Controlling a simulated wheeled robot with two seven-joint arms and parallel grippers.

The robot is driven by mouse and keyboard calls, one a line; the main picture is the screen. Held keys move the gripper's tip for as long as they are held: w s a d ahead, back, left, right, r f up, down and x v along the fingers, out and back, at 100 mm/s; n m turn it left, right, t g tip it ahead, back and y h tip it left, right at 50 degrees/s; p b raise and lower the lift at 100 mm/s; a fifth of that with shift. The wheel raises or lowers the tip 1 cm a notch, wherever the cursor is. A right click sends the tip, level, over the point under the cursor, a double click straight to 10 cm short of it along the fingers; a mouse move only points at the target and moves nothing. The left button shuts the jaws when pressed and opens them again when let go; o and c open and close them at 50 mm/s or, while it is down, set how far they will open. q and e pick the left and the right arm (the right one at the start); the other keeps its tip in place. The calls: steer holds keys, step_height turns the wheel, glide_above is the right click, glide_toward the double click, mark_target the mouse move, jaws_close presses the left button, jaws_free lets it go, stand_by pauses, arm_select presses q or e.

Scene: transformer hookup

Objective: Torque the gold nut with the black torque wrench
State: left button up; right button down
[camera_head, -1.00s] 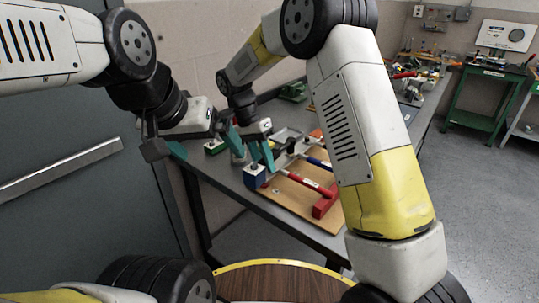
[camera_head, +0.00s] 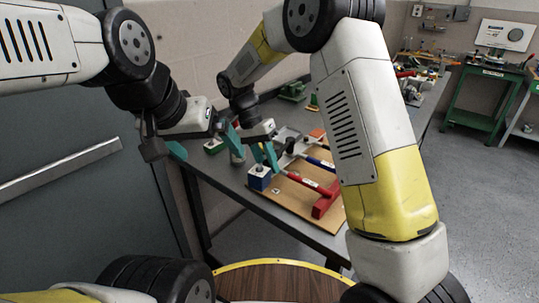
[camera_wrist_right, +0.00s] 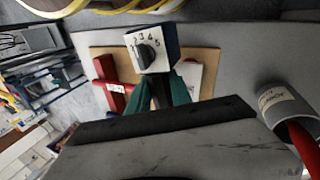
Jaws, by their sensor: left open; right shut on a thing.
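My right gripper (camera_head: 264,160) has teal fingers shut on a dark thing (camera_wrist_right: 162,94), seen between the fingertips in the right wrist view. It looks like part of the black torque wrench, but most of it is hidden. A blue box (camera_head: 259,181) with a white top is just below these fingers. In the wrist view its white face (camera_wrist_right: 138,58) carries a black knob and numbers, just beyond the fingertips. My left gripper (camera_head: 205,140) is open, left of the right one. I cannot make out the gold nut.
A wooden board (camera_head: 292,200) on the dark bench holds a red hammer (camera_head: 326,204) and a blue-handled tool (camera_head: 319,162). A grey labelled cylinder (camera_wrist_right: 283,101) with a red cable stands at the right of the wrist view. A green bench (camera_head: 487,95) is far right.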

steer(key=shift+r, duration=0.1)
steer(key=shift+r, duration=2.2)
steer(key=shift+s, duration=0.1)
